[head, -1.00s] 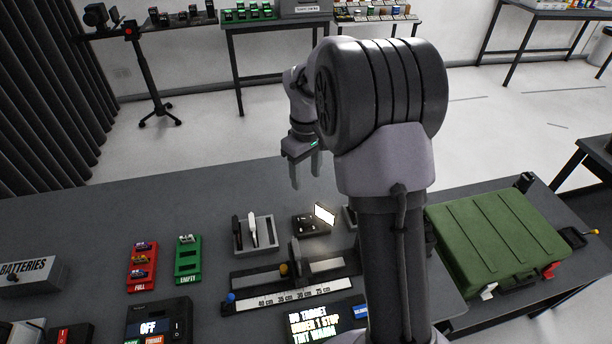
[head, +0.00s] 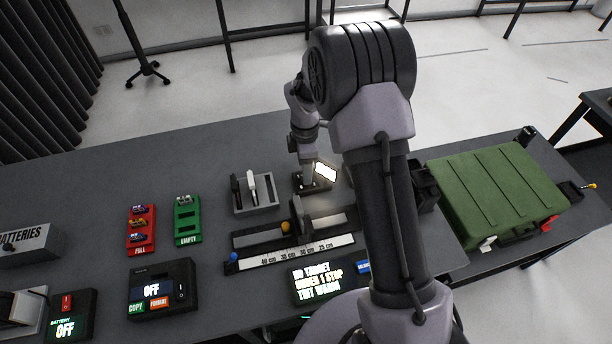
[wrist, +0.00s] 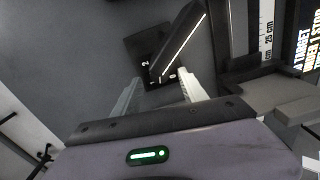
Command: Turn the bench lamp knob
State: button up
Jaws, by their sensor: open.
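The bench lamp is a small dark base (head: 318,188) with a tilted, brightly lit white panel (head: 326,172), in the middle of the bench in the head view. In the wrist view its dark base plate (wrist: 140,48) carries the white marks 2 and 0, and the lamp head (wrist: 182,40) leans across it with a thin lit edge. The knob is not clearly distinguishable there; the lamp head covers part of the plate. My gripper (wrist: 158,92) is open, with its two fingers apart near the marked side of the base. In the head view my gripper (head: 303,178) is down beside the lamp's left side.
A slotted grey holder (head: 256,195) stands left of the lamp. A ruler rail (head: 292,252) and a display (head: 318,280) reading NO TARGET, UNDER 1 STOP, TINT WARM lie in front. A green case (head: 495,195) is at right. Bare bench lies behind the lamp.

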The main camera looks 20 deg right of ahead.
notch_tip(320, 180, down, 2)
jog(key=shift+f, duration=0.15)
grip_shut()
jog(key=shift+m, duration=2.8)
